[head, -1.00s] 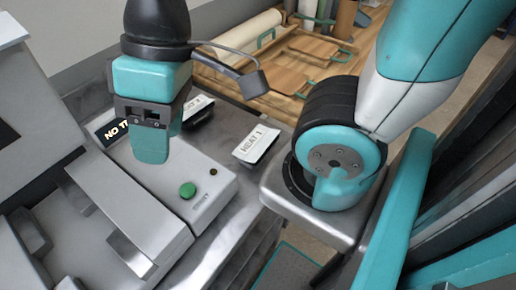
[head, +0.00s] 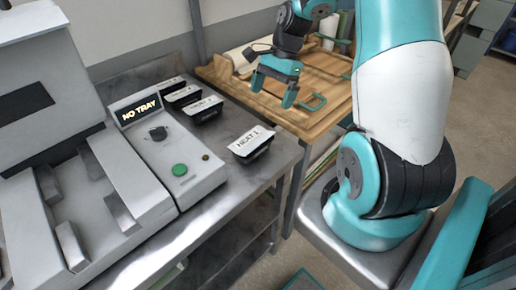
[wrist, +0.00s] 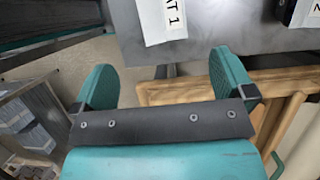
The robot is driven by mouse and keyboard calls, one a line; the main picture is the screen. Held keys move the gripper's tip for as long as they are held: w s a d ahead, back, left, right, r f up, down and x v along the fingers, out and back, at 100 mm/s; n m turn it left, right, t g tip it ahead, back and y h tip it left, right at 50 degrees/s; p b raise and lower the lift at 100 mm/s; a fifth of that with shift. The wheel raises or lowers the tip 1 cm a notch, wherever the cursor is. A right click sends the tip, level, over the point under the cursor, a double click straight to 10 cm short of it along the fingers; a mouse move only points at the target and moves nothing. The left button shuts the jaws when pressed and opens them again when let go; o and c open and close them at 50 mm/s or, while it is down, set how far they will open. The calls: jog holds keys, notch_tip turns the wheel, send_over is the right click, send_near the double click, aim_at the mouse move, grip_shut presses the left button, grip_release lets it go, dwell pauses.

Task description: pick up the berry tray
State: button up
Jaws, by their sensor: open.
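Several black trays with white printed tops stand in a row on the steel counter. The nearest tray (head: 250,144) has a label ending in "EAT 1"; its label also shows at the top of the wrist view (wrist: 163,22). Behind it stand a second tray (head: 204,109), a third tray (head: 183,95) and another at the back. Their labels are too small to read, so I cannot tell which is the berry tray. My gripper (head: 275,88) is open and empty, fingers apart (wrist: 162,62), by the wooden table's near edge, right of the trays.
A grey sealing machine (head: 120,185) with a "NO TRAY" display and green button stands left of the trays. The wooden table (head: 325,110) holds a pale roll (head: 243,58) and green-handled items. Bare steel counter (head: 262,172) lies around the nearest tray.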

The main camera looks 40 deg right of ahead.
aim_at(253, 141)
jog(key=x, duration=0.3)
jog(key=p+x, duration=0.1)
jog(key=x, duration=0.6)
jog(key=shift+w+a, duration=0.1)
jog(key=shift+a, duration=0.35)
jog(key=p+x, duration=0.2)
jog(key=x, duration=0.2)
jog(key=shift+a, duration=0.25)
jog(key=shift+a+f, duration=0.15)
jog(key=shift+f, duration=0.3)
jog(key=c, duration=1)
